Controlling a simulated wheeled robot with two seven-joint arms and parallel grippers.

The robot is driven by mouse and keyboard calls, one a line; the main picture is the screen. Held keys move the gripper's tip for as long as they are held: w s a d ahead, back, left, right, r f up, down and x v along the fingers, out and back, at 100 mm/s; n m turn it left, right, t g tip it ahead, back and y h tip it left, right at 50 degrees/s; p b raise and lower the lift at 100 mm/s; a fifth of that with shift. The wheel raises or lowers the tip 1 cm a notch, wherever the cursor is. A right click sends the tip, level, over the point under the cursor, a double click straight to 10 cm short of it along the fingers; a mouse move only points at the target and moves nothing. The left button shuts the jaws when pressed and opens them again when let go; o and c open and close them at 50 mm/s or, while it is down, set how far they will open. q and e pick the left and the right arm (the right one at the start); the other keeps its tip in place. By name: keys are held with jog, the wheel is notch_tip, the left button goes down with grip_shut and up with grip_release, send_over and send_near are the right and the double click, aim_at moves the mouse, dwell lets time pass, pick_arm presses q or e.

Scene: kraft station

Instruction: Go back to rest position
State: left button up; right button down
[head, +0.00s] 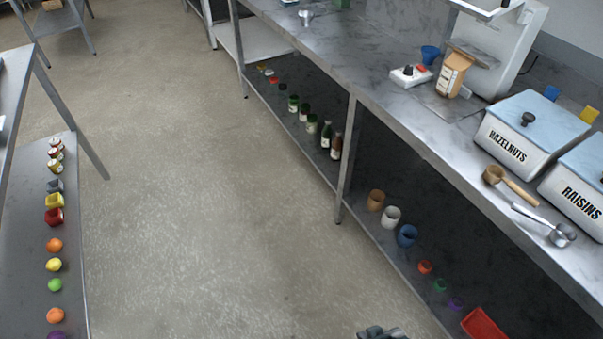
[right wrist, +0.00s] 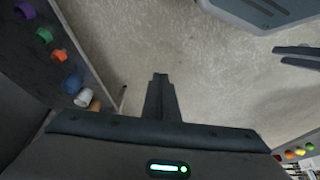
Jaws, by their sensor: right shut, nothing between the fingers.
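My right gripper (head: 383,332) shows at the bottom edge of the head view, over the bare floor. In the right wrist view its fingers (right wrist: 160,82) are together, with nothing between them. Two dark prongs at the right of the right wrist view look like my left gripper (right wrist: 297,57); a gap shows between them, and they hold nothing that I can see. The left gripper does not show in the head view.
A steel counter (head: 405,118) on the right carries a hazelnuts bin (head: 517,140), scoops and a carton (head: 452,75). Its lower shelf holds bottles, cups and a red tray (head: 484,325). A left shelf (head: 25,235) holds fruit and jars. The floor (head: 210,200) between is clear.

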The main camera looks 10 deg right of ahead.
jog(key=s+a+f+t, duration=0.1)
jog(key=s+f, duration=0.1)
jog(key=f, duration=0.8)
jog(key=s+a+f+y, duration=0.1)
jog(key=s+f, duration=0.2)
jog(key=f, duration=0.7)
jog(key=shift+s+a+f+t, duration=0.15)
jog(key=shift+a+f+t, duration=0.1)
jog(key=shift+t, duration=0.15)
dwell(0.6)
